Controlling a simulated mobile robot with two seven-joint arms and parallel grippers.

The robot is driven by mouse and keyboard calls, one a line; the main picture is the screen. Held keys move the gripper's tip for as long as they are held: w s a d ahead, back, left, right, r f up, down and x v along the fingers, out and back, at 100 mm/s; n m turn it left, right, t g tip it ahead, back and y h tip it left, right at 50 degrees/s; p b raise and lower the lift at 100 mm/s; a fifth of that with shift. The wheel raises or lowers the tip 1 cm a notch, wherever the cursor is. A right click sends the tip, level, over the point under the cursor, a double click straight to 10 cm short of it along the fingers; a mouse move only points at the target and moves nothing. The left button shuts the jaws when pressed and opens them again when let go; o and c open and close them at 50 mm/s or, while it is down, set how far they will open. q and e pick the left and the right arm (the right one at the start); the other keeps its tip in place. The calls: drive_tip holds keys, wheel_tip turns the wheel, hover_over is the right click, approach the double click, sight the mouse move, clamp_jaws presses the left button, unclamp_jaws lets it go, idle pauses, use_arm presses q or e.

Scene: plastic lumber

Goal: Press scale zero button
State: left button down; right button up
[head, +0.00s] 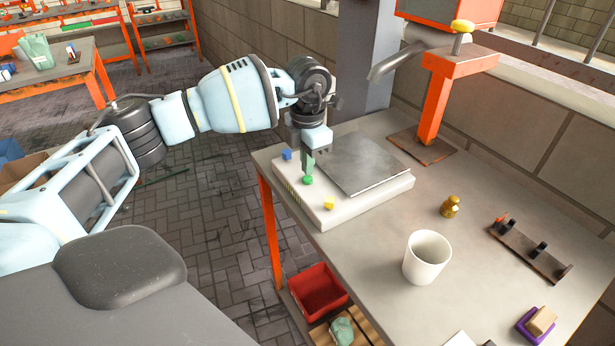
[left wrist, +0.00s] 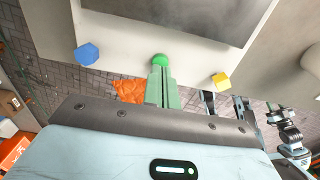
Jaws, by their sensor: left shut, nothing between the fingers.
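The scale is a white box (head: 345,203) with a grey metal plate (head: 366,163) on top, standing on the table's left end. Along its front are a blue button (head: 287,155), a green button (head: 308,180) and a yellow button (head: 329,203). My left gripper (head: 308,172) is shut and empty, pointing down at the green button. In the left wrist view its green fingers (left wrist: 160,72) end right at the green button (left wrist: 160,60), with the blue button (left wrist: 88,54) and yellow button (left wrist: 221,81) to either side. I cannot tell whether the fingertips touch it. My right gripper is not identifiable.
On the table (head: 480,215) stand a white cup (head: 426,258), a brass weight (head: 450,207), a dark rack with pegs (head: 530,250) and a purple block (head: 536,326). An orange post (head: 438,105) stands behind. A red bin (head: 318,292) is below the table.

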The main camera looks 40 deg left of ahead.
use_arm(q)
drive_tip(key=shift+f, duration=0.1)
use_arm(e)
drive_tip(key=shift+f, duration=0.1)
idle(0.5)
